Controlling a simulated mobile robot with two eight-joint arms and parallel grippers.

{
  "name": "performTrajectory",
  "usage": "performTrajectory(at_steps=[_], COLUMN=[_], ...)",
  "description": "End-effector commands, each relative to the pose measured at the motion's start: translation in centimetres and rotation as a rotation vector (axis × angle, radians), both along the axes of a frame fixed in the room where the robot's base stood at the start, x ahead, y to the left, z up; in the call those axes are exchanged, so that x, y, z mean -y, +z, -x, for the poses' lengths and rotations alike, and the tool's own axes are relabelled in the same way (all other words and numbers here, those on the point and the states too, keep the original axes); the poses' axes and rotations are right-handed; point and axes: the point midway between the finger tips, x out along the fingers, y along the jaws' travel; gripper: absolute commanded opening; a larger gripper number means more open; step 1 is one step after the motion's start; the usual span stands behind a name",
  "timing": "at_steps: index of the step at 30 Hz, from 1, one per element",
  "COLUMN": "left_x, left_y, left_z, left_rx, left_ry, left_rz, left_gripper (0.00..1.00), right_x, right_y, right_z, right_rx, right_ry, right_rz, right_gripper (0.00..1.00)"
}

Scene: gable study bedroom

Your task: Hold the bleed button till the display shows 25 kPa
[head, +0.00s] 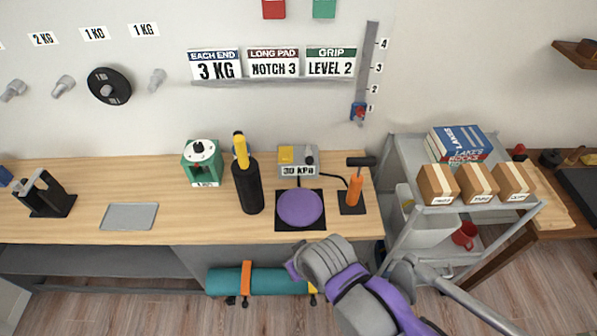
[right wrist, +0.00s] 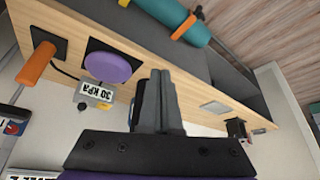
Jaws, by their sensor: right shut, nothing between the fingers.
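The grey display box (head: 297,171) stands at the back of the bench and reads 30 kPa. A yellow button (head: 286,154) is on its top left, with a dark knob on its right. The box also shows in the right wrist view (right wrist: 96,92), its reading upside down. A purple round pad (head: 299,208) on a black mat lies in front of it. My right gripper (right wrist: 158,100) is shut and empty, apart from the box and button. In the head view my right arm reaches in front of the bench; its fingertips are not clear there. My left gripper is out of view.
An orange hand pump (head: 355,190) stands right of the pad, with a cable to the box. A black bottle with a yellow top (head: 247,185) and a green device (head: 202,163) stand left. A grey shelf cart (head: 470,207) with boxes is at the right.

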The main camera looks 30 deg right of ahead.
Motion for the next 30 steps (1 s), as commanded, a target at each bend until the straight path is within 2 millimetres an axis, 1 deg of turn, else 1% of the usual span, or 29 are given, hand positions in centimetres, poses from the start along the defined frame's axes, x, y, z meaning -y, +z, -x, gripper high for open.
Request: performTrajectory(at_steps=[13, 17, 20, 23, 26, 30], left_x=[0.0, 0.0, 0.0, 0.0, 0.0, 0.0], left_y=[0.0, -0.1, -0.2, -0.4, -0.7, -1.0], left_z=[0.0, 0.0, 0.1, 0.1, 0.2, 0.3], left_rx=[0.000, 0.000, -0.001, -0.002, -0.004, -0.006], left_ry=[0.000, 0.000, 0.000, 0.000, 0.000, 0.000], left_rz=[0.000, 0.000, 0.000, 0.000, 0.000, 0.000], left_gripper=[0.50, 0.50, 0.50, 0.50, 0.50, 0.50], right_x=[0.0, 0.1, 0.2, 0.7, 1.4, 3.0], right_y=[0.0, 0.4, 1.2, 2.4, 3.6, 4.7], right_z=[0.0, -0.7, -2.4, -5.2, -8.8, -14.0], right_rx=[0.000, 0.002, 0.007, 0.014, 0.021, 0.031], right_ry=[-0.001, -0.033, -0.114, -0.246, -0.408, -0.637], right_rz=[0.000, -0.022, -0.077, -0.168, -0.280, -0.443], right_gripper=[0.00, 0.00, 0.00, 0.00, 0.00, 0.00])
